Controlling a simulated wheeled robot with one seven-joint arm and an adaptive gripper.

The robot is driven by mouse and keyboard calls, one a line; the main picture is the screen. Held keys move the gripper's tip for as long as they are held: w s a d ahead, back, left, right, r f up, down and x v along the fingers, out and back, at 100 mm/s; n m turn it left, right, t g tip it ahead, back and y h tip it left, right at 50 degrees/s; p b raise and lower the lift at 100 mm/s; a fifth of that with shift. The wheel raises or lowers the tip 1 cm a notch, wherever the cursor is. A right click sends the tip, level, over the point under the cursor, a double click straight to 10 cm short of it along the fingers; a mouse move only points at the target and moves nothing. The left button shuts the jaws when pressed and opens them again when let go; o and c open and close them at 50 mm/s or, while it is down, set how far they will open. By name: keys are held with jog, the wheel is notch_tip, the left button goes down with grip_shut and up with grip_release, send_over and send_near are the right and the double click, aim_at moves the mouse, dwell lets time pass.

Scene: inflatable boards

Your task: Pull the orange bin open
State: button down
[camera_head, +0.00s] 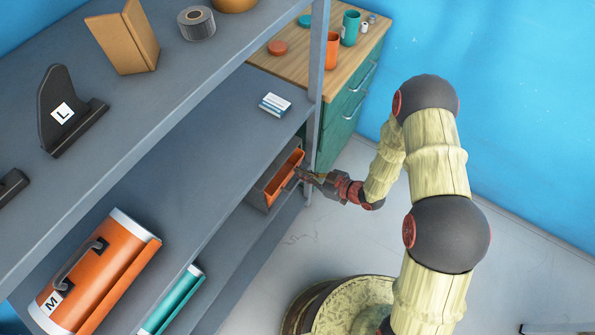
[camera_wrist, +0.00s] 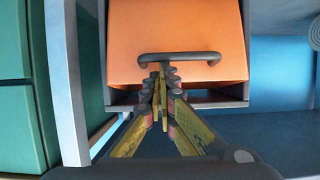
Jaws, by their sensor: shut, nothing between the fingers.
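The orange bin (camera_head: 284,178) sits in a grey housing under the shelf unit's middle board. In the head view its open top shows, and it sticks out a little from the housing. In the wrist view its orange front (camera_wrist: 170,35) carries a dark curved handle (camera_wrist: 180,57). My gripper (camera_head: 303,174) is at the bin's front. In the wrist view its fingertips (camera_wrist: 160,72) are together at the left part of the handle, with nothing seen between them. I cannot tell whether they touch the handle.
A grey shelf post (camera_head: 318,70) stands just beside the bin. Behind it is a green drawer cabinet (camera_head: 345,115) with cups on its wooden top. The floor (camera_head: 335,220) in front is clear.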

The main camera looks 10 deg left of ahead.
jog(key=s+d+f, duration=0.2)
jog(key=d+f, duration=0.2)
jog(key=shift+d+b, duration=0.35)
jog(key=shift+b, duration=0.05)
dwell(0.4)
